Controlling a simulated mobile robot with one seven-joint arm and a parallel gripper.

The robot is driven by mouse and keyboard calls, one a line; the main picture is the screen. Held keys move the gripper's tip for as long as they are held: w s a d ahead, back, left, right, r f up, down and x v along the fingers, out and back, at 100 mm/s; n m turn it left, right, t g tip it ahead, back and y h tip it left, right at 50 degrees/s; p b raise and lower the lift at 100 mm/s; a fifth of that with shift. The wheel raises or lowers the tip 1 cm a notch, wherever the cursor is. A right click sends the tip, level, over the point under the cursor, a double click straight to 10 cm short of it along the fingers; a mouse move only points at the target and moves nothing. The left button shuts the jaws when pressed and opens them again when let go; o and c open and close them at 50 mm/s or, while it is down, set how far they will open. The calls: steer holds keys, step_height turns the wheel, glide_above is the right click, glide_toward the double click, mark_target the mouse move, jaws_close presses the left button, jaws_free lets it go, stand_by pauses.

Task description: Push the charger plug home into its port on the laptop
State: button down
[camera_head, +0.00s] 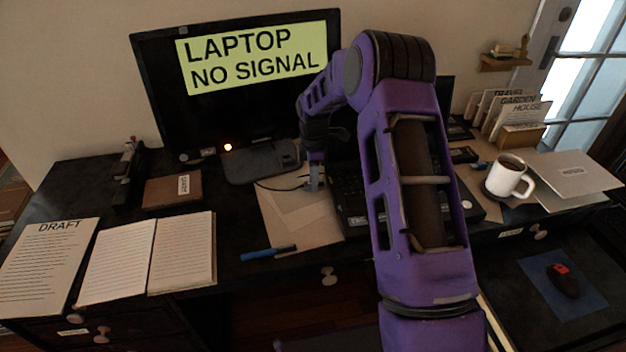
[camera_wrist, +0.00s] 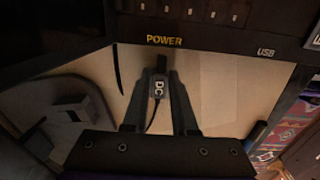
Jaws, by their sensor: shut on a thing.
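The charger plug (camera_wrist: 157,88), grey and marked DC, sits between the two fingers of my gripper (camera_wrist: 159,76) in the wrist view, with its cable trailing back. Its dark tip points at the laptop (camera_wrist: 220,32) edge, below the yellow POWER label. The tip is close to that edge; I cannot tell whether it touches or enters the port, which is hidden. In the head view my gripper (camera_head: 314,184) is low at the left side of the dark laptop (camera_head: 350,200). My arm hides much of the laptop.
A monitor (camera_head: 165,95) reads LAPTOP NO SIGNAL. A dark grey device (camera_head: 262,162) with a cable lies left of my gripper. Papers (camera_head: 290,215) lie beneath the gripper, with a blue pen (camera_head: 268,252) in front. A white mug (camera_head: 508,176) stands at right.

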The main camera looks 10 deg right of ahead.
mark_target(324, 187)
steer(key=shift+d, duration=1.5)
steer(key=c, duration=0.6)
jaws_free()
steer(key=shift+r, duration=0.1)
step_height(324, 187, up, 17)
steer(key=shift+r+p, duration=0.15)
steer(key=shift+p, duration=1.1)
